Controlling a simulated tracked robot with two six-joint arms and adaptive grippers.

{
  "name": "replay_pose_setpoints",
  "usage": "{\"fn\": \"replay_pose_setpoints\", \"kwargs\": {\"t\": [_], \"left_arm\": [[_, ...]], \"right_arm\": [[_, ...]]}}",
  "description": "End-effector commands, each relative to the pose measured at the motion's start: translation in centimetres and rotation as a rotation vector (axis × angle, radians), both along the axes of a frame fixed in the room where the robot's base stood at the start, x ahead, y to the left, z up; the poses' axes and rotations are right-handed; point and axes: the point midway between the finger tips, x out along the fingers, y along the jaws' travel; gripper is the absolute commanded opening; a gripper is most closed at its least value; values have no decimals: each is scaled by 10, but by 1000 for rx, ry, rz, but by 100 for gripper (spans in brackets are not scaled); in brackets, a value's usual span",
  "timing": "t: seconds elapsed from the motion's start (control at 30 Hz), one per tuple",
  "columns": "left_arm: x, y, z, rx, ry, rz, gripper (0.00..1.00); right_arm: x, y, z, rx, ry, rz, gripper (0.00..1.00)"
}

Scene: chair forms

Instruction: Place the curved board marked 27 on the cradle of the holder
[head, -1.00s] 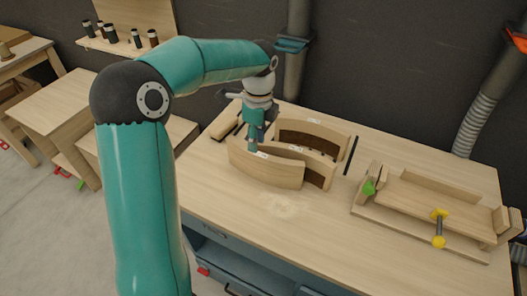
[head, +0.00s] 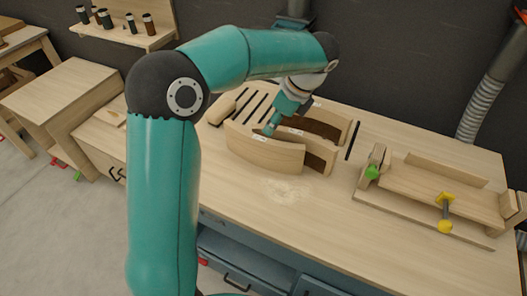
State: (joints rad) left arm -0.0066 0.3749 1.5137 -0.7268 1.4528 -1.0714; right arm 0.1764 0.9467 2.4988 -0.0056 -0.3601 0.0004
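Several curved wooden boards stand on edge at the bench's middle: a front board (head: 262,152), one behind it (head: 318,155) and a rear one (head: 330,120). They bear small white labels, too small to read, so I cannot tell which is 27. My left gripper (head: 270,131) points down and left at the top of the front boards. Its fingers are small and partly hidden, so I cannot tell whether they are open or grip a board. The holder (head: 430,190), a wooden frame with a green knob (head: 372,172) and a yellow knob (head: 446,226), lies at right. My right gripper is out of view.
The boards and the holder share one wooden workbench (head: 330,215). Dark strips lie behind the boards, and one dark strip (head: 353,141) lies between them and the holder. The bench front is clear. A grey hose (head: 480,112) hangs behind at right.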

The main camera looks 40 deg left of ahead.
Motion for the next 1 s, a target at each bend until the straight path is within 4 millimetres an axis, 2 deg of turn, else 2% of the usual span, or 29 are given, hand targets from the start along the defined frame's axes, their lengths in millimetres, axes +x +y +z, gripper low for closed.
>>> {"fn": "replay_pose_setpoints", "kwargs": {"t": [0.03, 0.13, 0.47, 0.7, 0.83, 1.0], "left_arm": [[-3, 4, -11, 0, 5, 2, 30], [-4, 10, -25, -1, 2, 2, 30], [-7, 20, -47, -2, 3, 2, 30], [-11, 33, -78, -2, 4, 3, 30], [-11, 36, -86, -1, 0, 1, 30], [-11, 36, -87, -2, -1, 1, 30]], "right_arm": [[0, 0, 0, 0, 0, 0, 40], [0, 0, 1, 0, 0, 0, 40], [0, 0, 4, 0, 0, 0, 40], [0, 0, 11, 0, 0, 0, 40], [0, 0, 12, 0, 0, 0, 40], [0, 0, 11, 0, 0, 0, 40]]}}
